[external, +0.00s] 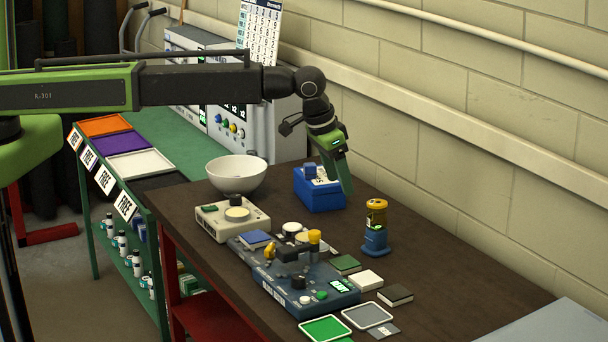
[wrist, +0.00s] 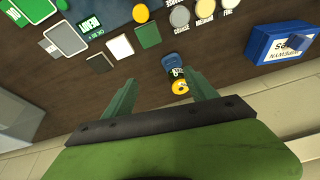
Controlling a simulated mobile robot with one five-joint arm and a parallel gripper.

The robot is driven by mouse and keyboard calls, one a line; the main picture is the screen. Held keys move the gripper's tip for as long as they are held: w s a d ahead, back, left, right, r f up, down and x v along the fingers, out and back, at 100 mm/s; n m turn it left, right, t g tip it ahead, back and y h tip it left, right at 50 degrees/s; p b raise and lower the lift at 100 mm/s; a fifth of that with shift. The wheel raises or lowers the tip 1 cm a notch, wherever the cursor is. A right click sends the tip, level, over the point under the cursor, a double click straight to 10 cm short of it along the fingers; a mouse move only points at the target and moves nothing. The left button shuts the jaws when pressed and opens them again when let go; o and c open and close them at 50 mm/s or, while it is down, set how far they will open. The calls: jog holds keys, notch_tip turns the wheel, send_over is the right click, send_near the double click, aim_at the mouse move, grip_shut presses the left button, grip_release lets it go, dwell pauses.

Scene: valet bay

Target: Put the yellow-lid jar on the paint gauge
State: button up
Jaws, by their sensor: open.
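The yellow-lid jar (external: 376,205) is upright at the right side of the brown table, with a yellow top and a dark band. It appears to stand on a small blue device (external: 376,242) with a pale display, which may be the paint gauge; I cannot tell for sure. In the wrist view the yellow lid (wrist: 180,87) and the blue part (wrist: 171,62) show between my finger lines, nearer the right finger. My gripper (external: 346,188) is open and empty, above the table and back from the jar. It also shows in the wrist view (wrist: 160,78).
A blue box (external: 318,194) stands behind, below my gripper. A dark blue-grey device (external: 305,287) with yellow-ended handle, a cream device (external: 232,218) and a white bowl (external: 237,174) stand left. Small flat blocks (external: 366,280) lie in front of the jar. The block wall runs along the right.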

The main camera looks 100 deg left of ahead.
jog(key=s+d+f+m+g+h, duration=0.2)
jog(key=s+d+m, duration=0.5)
jog(key=s+d, duration=1.9)
notch_tip(320, 180, down, 13)
jog(key=a+b, duration=0.1)
jog(key=b, duration=1.3)
jog(key=shift+s+g, duration=0.3)
jog(key=shift+s, duration=0.1)
jog(key=shift+a+f, duration=0.1)
